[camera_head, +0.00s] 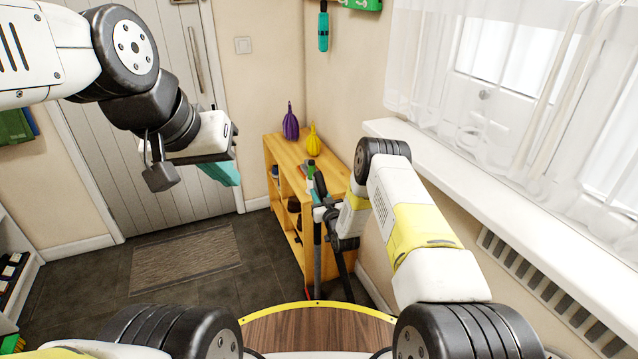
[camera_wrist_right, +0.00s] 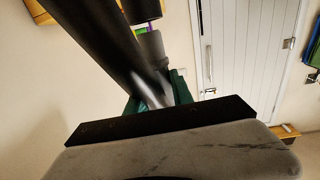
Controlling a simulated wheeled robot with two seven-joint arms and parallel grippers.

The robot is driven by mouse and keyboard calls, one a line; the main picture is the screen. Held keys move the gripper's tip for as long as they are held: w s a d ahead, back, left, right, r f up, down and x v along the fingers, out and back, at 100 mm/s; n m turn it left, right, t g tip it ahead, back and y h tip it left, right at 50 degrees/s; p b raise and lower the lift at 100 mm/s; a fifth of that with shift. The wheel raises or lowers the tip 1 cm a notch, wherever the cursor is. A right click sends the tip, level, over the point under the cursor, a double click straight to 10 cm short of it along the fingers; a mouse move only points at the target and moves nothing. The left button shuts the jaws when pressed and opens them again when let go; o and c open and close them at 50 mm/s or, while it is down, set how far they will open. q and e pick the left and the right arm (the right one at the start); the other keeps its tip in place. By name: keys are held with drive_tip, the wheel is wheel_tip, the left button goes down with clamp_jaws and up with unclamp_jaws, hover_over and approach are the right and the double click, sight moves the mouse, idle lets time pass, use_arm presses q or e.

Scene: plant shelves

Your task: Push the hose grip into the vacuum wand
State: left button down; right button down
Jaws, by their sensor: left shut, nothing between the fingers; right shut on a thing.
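My right gripper (camera_head: 325,207) is beside the wooden shelf, partly hidden by its own wrist. It is shut on a dark tubular piece, which appears to be the hose grip (camera_head: 320,184). In the right wrist view, a thick black tube (camera_wrist_right: 95,35) slants down to the dark green fingers (camera_wrist_right: 158,97), with a grey tube behind it. An upright dark grey tube, apparently the vacuum wand (camera_head: 317,262), stands below the right gripper. I cannot tell whether grip and wand touch. My left gripper (camera_head: 224,174) is shut and empty, high at the left.
A wooden shelf (camera_head: 285,155) bears a purple vase (camera_head: 290,122), a yellow vase (camera_head: 313,138) and bottles. A second black tube (camera_head: 343,275) slants beside the upright one. The window sill (camera_head: 450,165) and wall are close on the right. Floor around the doormat (camera_head: 185,260) is clear.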

drive_tip(key=shift+f, duration=2.35)
idle(0.3)
drive_tip(key=c, duration=1)
unclamp_jaws()
drive_tip(key=shift+c, duration=0.2)
drive_tip(key=v, duration=0.8)
